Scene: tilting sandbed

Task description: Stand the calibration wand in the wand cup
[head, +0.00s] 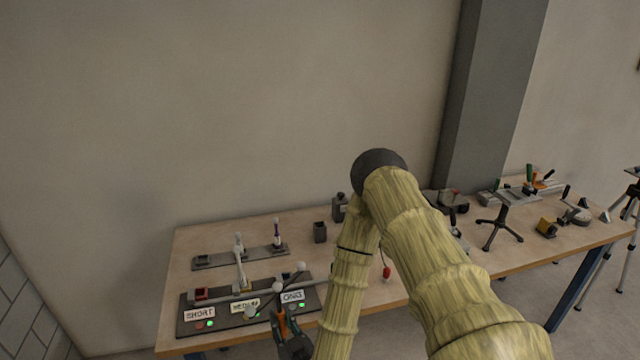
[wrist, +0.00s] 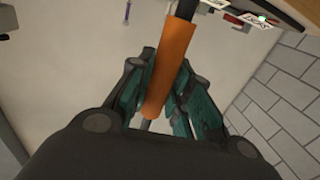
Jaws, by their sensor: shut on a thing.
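My gripper (head: 290,338) is at the front edge of the bench, low in the head view. It is shut on the calibration wand's orange handle (wrist: 170,70), which slants up between the teal fingers (wrist: 162,84) in the wrist view. A dark, square, open-topped cup (head: 320,232) stands farther back on the bench and looks like the wand cup, though I cannot be sure. It is apart from the wand.
A dark panel (head: 222,322) with labels and red and green lights lies at the bench's front left. Behind it is a grey strip (head: 215,261) with upright items. A dark bottle-like object (head: 340,207) stands near the cup. A black tripod stand (head: 497,229) and tools occupy the right.

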